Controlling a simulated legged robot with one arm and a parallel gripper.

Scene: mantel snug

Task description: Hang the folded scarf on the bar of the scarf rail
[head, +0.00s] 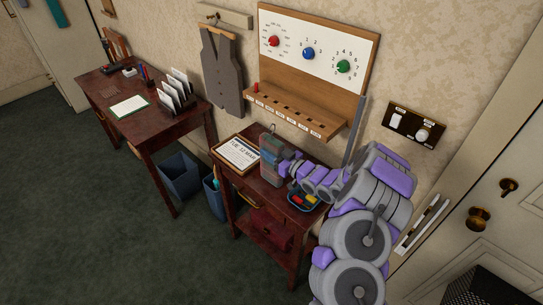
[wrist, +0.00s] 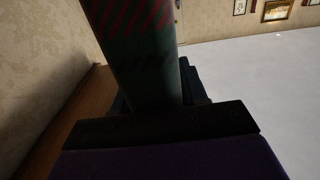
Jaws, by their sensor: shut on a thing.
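The folded scarf (head: 272,156) is grey-green with reddish stripes and is held upright above the small table in the head view. It also shows in the wrist view (wrist: 140,45), dark green with red diagonal stripes, rising from between the jaws. My gripper (head: 284,164) is shut on the scarf from its right side; its dark jaw fills the lower middle of the wrist view (wrist: 160,122). A small hook-like shape shows just above the scarf. I cannot pick out the scarf rail's bar with certainty; a teal hanging cloth (head: 55,12) shows at the top left.
The small table (head: 250,192) bears a calendar board (head: 238,154) and a tray of coloured pieces (head: 304,200). A wooden dial panel (head: 310,75) stands above. A grey waistcoat (head: 221,70) hangs on the wall. A desk (head: 140,132) stands left, with bins beneath. Carpet is clear in front.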

